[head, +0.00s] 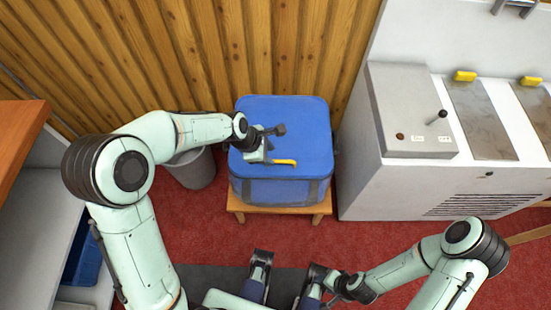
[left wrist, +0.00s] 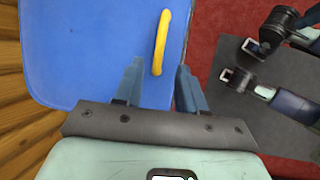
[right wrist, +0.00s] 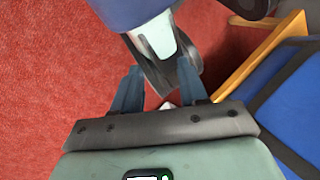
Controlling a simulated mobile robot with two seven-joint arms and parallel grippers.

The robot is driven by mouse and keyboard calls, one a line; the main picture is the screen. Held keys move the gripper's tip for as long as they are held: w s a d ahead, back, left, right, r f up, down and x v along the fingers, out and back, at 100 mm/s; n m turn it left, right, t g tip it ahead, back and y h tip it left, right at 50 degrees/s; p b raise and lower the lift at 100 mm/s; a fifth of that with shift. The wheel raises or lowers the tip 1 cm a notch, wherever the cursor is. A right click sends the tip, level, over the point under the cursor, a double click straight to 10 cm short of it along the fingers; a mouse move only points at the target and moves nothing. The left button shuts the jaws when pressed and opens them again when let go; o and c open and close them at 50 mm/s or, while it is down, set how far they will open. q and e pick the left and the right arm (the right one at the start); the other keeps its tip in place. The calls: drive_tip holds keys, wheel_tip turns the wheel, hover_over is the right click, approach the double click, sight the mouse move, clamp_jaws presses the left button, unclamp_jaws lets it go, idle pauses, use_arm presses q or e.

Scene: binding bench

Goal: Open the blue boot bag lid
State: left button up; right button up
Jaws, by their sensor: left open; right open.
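The blue boot bag (head: 281,190) is a boxy bag standing on a low wooden stool. Its lid (head: 300,115) lies flat and looks closed. A yellow handle (head: 285,162) sits near the lid's front edge, and this handle also shows in the left wrist view (left wrist: 160,42). My left gripper (head: 272,145) is above the lid, open and empty, with the handle just beyond and between its fingers in the left wrist view (left wrist: 158,72). My right gripper (right wrist: 161,75) is open and empty, low in front of the bag. The bag's blue side (right wrist: 295,100) is at the right of that view.
The wooden stool (head: 237,205) stands on red carpet (head: 210,228). A grey bin (head: 194,170) is left of it. A white machine (head: 400,190) with a lever (head: 437,117) stands close on the right. A wood-slat wall (head: 230,50) is behind the bag.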

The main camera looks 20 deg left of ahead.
sight(278, 161)
use_arm(q)
drive_tip(key=b+x, duration=0.1)
drive_tip(key=x, duration=0.4)
drive_tip(key=shift+w+d+f, duration=0.1)
drive_tip(key=shift+w+f, duration=0.05)
drive_tip(key=shift+f, duration=0.2)
use_arm(e)
drive_tip(key=shift+w+d+f+t, duration=0.25)
drive_tip(key=shift+w+f, duration=0.2)
drive_tip(key=shift+w, duration=0.15)
drive_tip(key=shift+w+d+f+t, duration=0.15)
drive_tip(key=shift+w+d+f, duration=0.1)
drive_tip(key=shift+w+f, duration=0.25)
drive_tip(key=shift+r, duration=0.1)
use_arm(q)
clamp_jaws()
